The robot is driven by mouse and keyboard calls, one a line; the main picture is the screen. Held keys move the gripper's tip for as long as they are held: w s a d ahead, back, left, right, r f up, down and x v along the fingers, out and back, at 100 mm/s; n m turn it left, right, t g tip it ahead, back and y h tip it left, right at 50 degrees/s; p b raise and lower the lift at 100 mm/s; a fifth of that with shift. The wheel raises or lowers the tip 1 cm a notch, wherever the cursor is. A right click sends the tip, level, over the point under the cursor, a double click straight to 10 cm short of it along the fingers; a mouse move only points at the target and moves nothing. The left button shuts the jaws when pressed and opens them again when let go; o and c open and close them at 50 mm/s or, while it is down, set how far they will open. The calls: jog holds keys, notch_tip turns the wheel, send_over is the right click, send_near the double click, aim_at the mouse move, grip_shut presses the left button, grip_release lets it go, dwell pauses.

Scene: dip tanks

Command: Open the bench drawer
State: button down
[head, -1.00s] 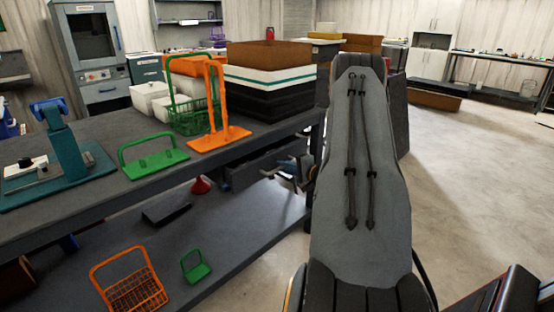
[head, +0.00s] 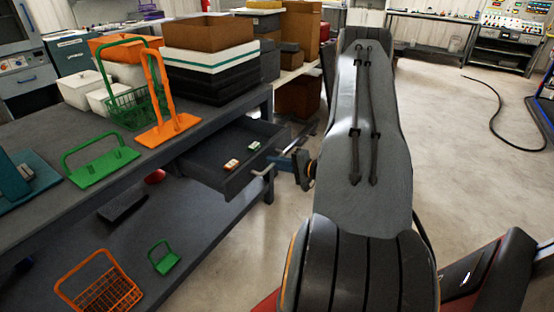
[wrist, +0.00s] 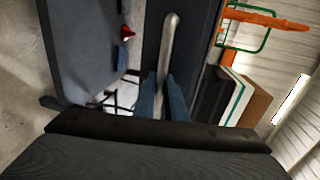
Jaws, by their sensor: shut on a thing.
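The bench drawer (head: 215,178) stands out from under the bench top in the head view, with its inside showing. Two small items, an orange-and-white one (head: 231,165) and a green-and-white one (head: 254,146), lie in it. The drawer's pale bar handle (head: 264,171) is on its front. My gripper (head: 276,164) is at this handle, partly hidden by my arm. In the wrist view, its blue fingers (wrist: 165,88) are closed around the silver handle (wrist: 170,40), in front of the dark drawer front (wrist: 198,45).
A lower shelf (head: 190,225) holds an orange basket (head: 100,290) and a small green one (head: 164,258).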

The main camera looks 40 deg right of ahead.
dwell(0.3)
jog(key=c, duration=2.1)
grip_release()
jog(key=shift+s, duration=0.1)
jog(key=shift+b+v, duration=0.6)
jog(key=shift+v, duration=3.25)
jog(key=shift+s, duration=0.1)
